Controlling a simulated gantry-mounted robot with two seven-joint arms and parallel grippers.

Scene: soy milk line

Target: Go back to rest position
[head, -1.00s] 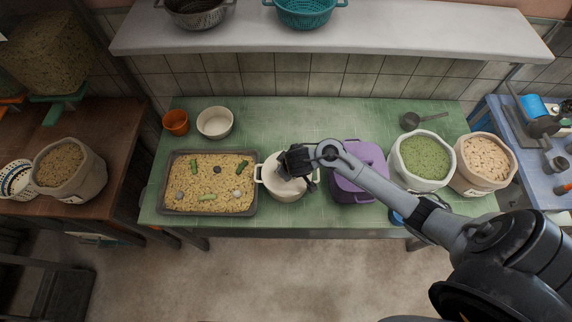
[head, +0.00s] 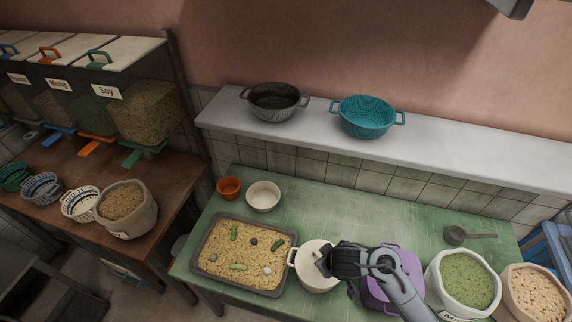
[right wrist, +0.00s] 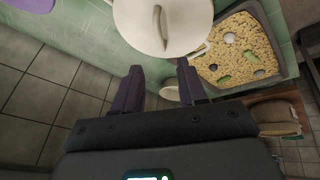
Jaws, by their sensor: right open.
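My right gripper (head: 324,262) is at the white lidded pot (head: 314,279) on the green table in the head view. In the right wrist view the right gripper (right wrist: 160,75) has its two dark fingers apart with nothing between them. The pot's white lid (right wrist: 187,22) with its curved handle shows just beyond the fingertips, apart from them. My left gripper is in no view.
A tray of soybeans (head: 204,275) with several small objects lies left of the pot. A purple container (head: 411,265) stands behind my right arm. Sacks of green (head: 466,279) and pale beans (head: 535,293) stand right. A shelf (head: 440,133) with two colanders runs above the table.

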